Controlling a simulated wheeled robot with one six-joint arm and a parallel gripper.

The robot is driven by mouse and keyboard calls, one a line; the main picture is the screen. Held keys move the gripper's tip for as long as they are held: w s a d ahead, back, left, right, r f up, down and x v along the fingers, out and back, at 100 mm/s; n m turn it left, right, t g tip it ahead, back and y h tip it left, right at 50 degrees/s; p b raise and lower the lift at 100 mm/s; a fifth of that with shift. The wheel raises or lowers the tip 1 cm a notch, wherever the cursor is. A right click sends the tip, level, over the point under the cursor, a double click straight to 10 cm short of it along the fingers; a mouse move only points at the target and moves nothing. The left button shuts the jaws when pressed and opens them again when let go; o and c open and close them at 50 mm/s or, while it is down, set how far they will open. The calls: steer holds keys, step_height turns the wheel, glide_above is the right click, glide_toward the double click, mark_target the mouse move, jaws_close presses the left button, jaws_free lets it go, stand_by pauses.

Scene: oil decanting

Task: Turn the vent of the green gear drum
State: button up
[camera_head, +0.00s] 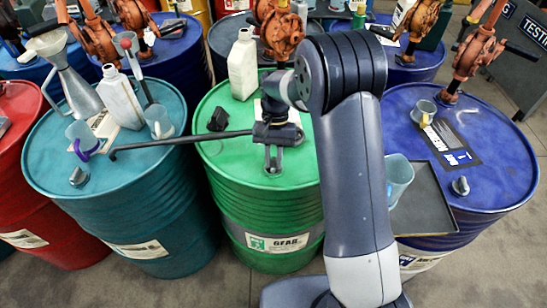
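The green gear drum (268,245) stands in the middle, with "GEAR" on its front label. My gripper (274,160) points down over the front part of its lid, with my arm reaching in from the right. The drum's vent cannot be made out clearly; the gripper covers the front of the lid where a small grey fitting would show. Whether the fingers touch or enclose anything is too small to tell. A long dark bar (180,141) with a bent left end runs from the gripper leftward over the teal drum; I cannot tell if it is held.
A white bottle (242,65) and a small black object (217,119) stand on the green lid. The teal drum (130,215) at left carries a funnel can, bottle and cups. The blue drum (490,150) at right carries a grey tray (430,215) and jug (398,180). Orange pumps stand behind.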

steer(key=o, duration=0.4)
steer(key=shift+r, duration=0.1)
steer(key=b+v, duration=0.1)
steer(key=v, duration=0.9)
steer(key=shift+w+r, duration=0.2)
steer(key=shift+r, duration=0.05)
steer(key=p+x, duration=0.1)
steer(key=x, duration=1)
steer(key=shift+r, duration=0.1)
